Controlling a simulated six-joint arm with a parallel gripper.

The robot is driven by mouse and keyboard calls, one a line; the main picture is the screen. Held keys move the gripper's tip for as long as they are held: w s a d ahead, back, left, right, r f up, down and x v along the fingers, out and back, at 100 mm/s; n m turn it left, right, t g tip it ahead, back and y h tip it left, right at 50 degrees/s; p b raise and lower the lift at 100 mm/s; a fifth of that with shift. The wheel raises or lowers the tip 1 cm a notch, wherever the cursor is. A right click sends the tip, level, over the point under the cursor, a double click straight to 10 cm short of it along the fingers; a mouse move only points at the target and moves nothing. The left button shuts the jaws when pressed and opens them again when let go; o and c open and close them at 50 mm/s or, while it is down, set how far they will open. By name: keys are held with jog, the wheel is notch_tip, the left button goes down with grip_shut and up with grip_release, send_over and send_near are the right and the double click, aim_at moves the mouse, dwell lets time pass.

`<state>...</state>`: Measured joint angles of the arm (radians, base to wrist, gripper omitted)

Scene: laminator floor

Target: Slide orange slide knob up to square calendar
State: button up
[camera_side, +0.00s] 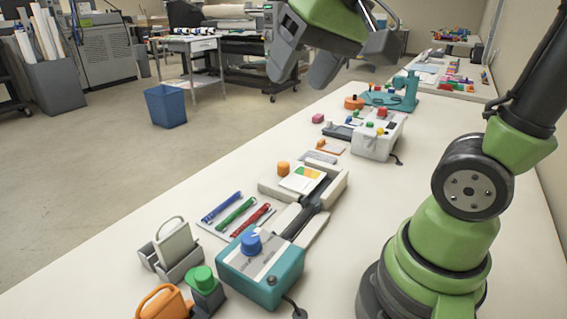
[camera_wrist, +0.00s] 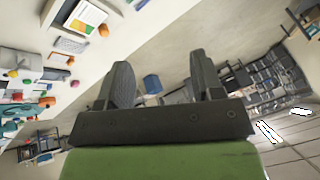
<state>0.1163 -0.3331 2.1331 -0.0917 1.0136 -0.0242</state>
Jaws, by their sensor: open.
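An orange knob (camera_side: 283,167) stands at the left edge of a beige fixture (camera_side: 331,192) on the bench. A square card with green, yellow and orange patches (camera_side: 303,178), which looks like the calendar, lies on the fixture just right of the knob. In the wrist view the orange knob (camera_wrist: 103,30) and the card (camera_wrist: 85,17) show at the upper left. My gripper (camera_side: 305,75) is open and empty, high above the bench and well apart from the knob. Its two fingers (camera_wrist: 160,68) are spread in the wrist view.
A teal box with a blue knob (camera_side: 250,244) and a tray of pens (camera_side: 236,217) stand nearer the side camera. Smaller panels with orange knobs (camera_side: 322,144) and a white box with coloured buttons (camera_side: 378,136) stand behind. A blue bin (camera_side: 166,106) is on the floor.

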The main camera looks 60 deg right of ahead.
jog(key=w+d+f+m+g, duration=0.1)
jog(key=w+d+f+g, duration=0.15)
jog(key=w+d, duration=0.5)
jog(key=m+g+h, duration=0.1)
jog(key=m+g, duration=0.2)
send_near(283, 163)
notch_tip(283, 163, down, 10)
jog(key=shift+w+d, duration=0.15)
